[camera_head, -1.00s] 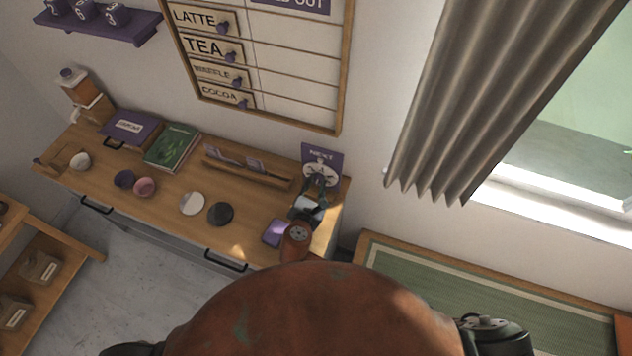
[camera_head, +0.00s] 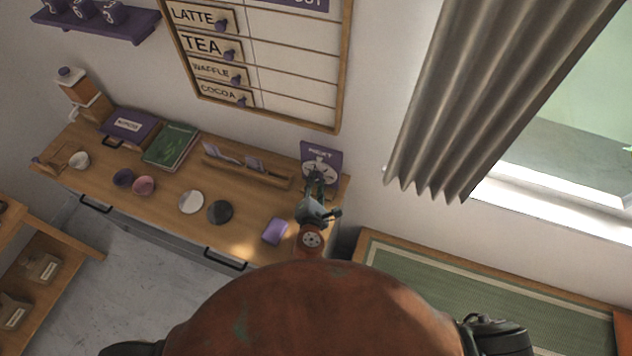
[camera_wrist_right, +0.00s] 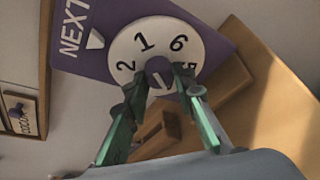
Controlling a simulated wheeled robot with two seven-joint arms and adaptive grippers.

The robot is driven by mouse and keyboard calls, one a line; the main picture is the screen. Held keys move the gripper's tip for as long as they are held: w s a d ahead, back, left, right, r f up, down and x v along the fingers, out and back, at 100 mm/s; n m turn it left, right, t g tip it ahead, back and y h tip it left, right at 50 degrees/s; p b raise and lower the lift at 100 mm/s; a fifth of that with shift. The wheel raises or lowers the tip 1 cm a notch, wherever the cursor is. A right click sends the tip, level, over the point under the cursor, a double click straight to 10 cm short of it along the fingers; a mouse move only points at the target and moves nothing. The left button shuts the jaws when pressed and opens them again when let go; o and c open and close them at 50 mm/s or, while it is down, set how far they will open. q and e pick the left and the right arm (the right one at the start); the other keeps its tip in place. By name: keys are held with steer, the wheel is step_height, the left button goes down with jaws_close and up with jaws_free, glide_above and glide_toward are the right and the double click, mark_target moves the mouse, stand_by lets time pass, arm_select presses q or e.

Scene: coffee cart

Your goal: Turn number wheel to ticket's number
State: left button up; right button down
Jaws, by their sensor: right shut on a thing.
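The number wheel (camera_head: 322,170) is a white disc on the purple NEXT sign (camera_head: 334,154) at the right end of the counter. In the right wrist view the wheel (camera_wrist_right: 146,26) shows 2, 1, 6 and a partly covered 5; a white pointer (camera_wrist_right: 95,40) on the sign sits between 2 and 1. My right gripper (camera_head: 319,182) is at the wheel's centre, shut on its purple knob (camera_wrist_right: 160,74), with a green finger on each side. The fingers hide the lower wheel. No ticket number is readable; pale cards (camera_head: 222,154) stand in the wooden rack. My left gripper is out of view.
The wooden rack (camera_head: 240,174) stands left of the sign. A purple pad (camera_head: 275,231) lies beside my right wrist. White (camera_head: 191,202) and dark (camera_head: 220,212) discs, cups and a green book (camera_head: 171,146) lie further left. A grey curtain (camera_head: 480,100) hangs to the right.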

steer(key=c, duration=1.6)
jaws_free()
steer(key=v, duration=1.2)
steer(key=shift+f, duration=0.1)
